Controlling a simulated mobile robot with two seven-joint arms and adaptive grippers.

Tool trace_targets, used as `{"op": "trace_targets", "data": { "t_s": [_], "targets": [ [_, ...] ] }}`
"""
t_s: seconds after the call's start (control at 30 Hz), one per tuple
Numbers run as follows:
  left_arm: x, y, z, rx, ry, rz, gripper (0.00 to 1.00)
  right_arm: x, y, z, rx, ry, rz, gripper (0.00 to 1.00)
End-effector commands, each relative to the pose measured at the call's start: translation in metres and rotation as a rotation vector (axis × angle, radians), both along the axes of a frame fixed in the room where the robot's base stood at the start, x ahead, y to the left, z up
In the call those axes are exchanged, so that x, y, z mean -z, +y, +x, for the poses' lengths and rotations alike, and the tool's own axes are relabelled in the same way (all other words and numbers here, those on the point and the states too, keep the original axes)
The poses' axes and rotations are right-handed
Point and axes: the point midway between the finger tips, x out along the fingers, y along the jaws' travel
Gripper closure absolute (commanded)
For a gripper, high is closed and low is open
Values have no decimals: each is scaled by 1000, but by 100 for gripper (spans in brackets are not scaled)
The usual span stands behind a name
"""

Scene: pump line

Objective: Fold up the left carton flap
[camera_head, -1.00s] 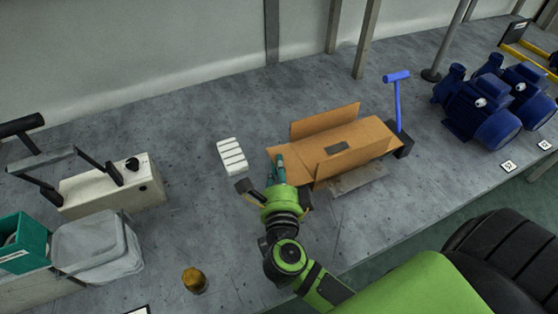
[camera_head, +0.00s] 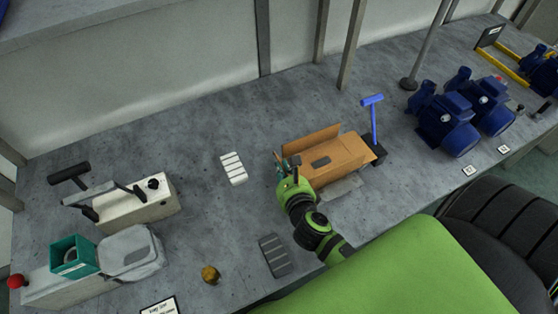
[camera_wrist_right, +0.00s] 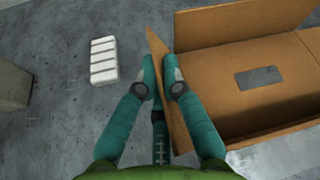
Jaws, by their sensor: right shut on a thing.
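The brown carton (camera_head: 347,152) sits on the grey bench, and it also shows at the right of the right wrist view (camera_wrist_right: 225,60). Its back flap (camera_head: 311,139) stands up. The left carton flap (camera_wrist_right: 157,48) is seen nearly edge-on in the right wrist view, raised along the carton's left side. My right gripper (camera_wrist_right: 161,72) is shut on this flap, with one teal finger on each side. In the head view the right gripper (camera_head: 286,166) is at the carton's left end and hides most of the flap. My left gripper is not in view.
A white ribbed block (camera_head: 233,168) lies left of the carton. A blue T-handled tool (camera_head: 373,115) stands at its right end. Blue pumps (camera_head: 446,118) stand farther right. A sealer-like machine (camera_head: 135,207) and a teal bin (camera_head: 73,256) are at left.

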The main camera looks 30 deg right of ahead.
Motion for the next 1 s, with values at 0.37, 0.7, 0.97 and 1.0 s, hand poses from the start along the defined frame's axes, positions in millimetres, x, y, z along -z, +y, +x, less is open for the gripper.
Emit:
{"op": "trace_targets", "data": {
  "t_s": [0.37, 0.7, 0.97, 1.0],
  "targets": [
    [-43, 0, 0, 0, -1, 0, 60, -9, -16, -1, -1, -15, 297, 100],
    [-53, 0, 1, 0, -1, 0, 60, -8, -24, -1, 0, -25, 434, 100],
    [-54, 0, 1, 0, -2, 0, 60, -7, -25, -1, 1, -27, 459, 100],
    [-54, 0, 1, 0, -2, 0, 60, -7, -25, -1, 1, -27, 460, 100]
  ]
}}
